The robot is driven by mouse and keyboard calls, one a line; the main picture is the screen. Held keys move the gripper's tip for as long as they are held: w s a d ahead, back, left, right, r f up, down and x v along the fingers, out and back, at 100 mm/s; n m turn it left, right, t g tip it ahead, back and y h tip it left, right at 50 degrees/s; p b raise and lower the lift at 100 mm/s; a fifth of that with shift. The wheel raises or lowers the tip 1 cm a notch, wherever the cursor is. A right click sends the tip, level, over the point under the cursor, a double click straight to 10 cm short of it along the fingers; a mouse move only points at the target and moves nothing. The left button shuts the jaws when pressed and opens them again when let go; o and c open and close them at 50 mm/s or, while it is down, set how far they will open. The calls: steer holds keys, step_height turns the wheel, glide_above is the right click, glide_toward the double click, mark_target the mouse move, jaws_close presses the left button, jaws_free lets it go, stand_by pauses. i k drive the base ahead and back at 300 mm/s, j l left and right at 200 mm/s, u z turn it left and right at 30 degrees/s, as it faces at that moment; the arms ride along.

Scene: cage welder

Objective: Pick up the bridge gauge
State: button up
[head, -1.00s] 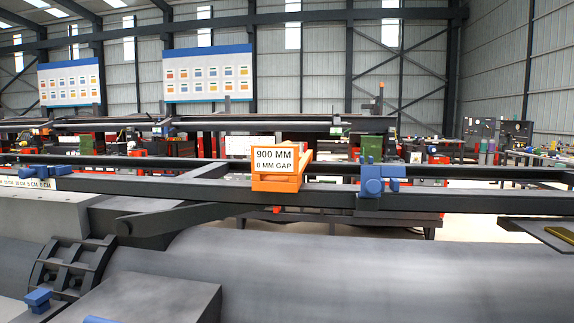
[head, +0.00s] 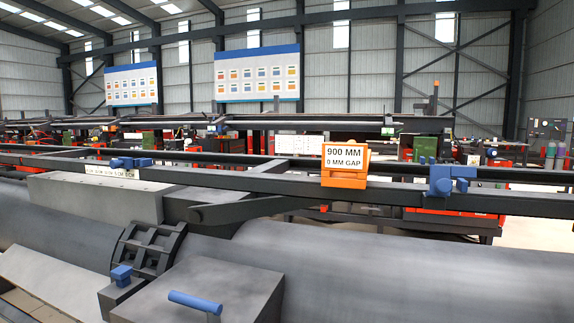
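An orange block (head: 344,179) sits on the dark rails in the middle right of the head view. It carries a white sign reading "900 MM 0 MM GAP" (head: 345,156). It looks like the bridge gauge, though no label names it so. Its far side is hidden behind the sign. My gripper is not in the view, and nothing is seen touching the orange block.
A blue clamp (head: 450,180) sits on the rail right of the orange block, another (head: 130,163) far left. A large grey cylinder (head: 400,270) lies in front, below the rails. A grey box (head: 200,290) with a blue handle (head: 195,301) stands at the front.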

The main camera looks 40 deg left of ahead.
mark_target(346, 165)
steer(key=u, duration=1.45)
steer(key=k+l+u, duration=0.1)
steer(key=l, duration=0.2)
steer(key=k+l, duration=0.15)
steer(key=l, duration=0.15)
steer(key=k+l+u, duration=0.15)
steer(key=l, duration=0.15)
steer(key=j+z, duration=0.1)
steer(key=j, duration=0.15)
steer(key=i+j, duration=0.15)
steer(key=j+z, duration=0.05)
steer(key=j, duration=0.05)
